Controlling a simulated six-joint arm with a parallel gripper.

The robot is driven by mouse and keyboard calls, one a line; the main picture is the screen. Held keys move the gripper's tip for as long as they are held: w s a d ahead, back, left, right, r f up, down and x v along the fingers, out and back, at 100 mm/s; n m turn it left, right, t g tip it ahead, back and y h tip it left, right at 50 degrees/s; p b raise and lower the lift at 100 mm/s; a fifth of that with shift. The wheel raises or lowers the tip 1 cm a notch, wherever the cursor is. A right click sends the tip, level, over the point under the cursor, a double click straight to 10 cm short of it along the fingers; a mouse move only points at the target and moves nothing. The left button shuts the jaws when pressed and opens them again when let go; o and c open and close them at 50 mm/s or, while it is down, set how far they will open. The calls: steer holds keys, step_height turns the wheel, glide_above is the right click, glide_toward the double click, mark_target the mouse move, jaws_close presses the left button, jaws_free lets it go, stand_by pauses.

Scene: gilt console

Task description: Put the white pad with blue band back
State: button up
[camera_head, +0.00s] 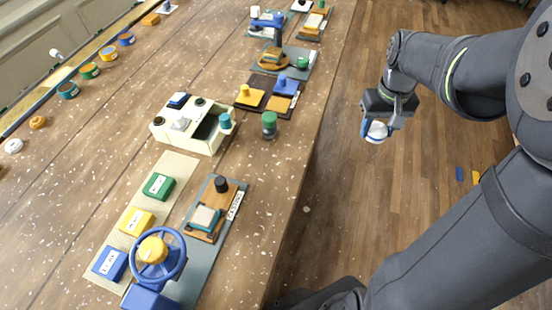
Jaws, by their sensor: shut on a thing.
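My gripper (378,125) hangs at the right, past the table's edge and over the wooden floor. It is shut on a small rounded white thing, the white pad (377,132), with blue showing beside it. The fingers hide part of it, and it is too small to tell the band from the fingers clearly. A cream box (205,143) on the table has an open dark compartment, with a teal-topped piece (225,122) at its right end. The pad is well apart from the table and everything on it.
A green-topped jar (269,122) stands near the table's right edge. Green (159,186), yellow (136,221) and blue (109,263) blocks lie on a beige mat (174,167). A blue wheel stand (158,262) rises in front. Dark trays (284,87) lie farther back. Bare table lies left of the box.

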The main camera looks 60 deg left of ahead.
steer(key=s+a+r+n, duration=0.1)
steer(key=s+r+n, duration=0.25)
steer(key=s, duration=0.55)
steer(key=s+a+r+n, duration=0.1)
steer(key=s+r+n, duration=0.2)
steer(key=s+r, duration=0.35)
glide_above(261, 162)
steer(key=shift+m, duration=0.25)
step_height(261, 162, down, 9)
steer(key=shift+r, duration=0.1)
steer(key=shift+f, duration=2.05)
steer(key=shift+f, duration=0.1)
steer(key=o, duration=0.9)
steer(key=shift+o, duration=0.2)
step_height(261, 162, up, 12)
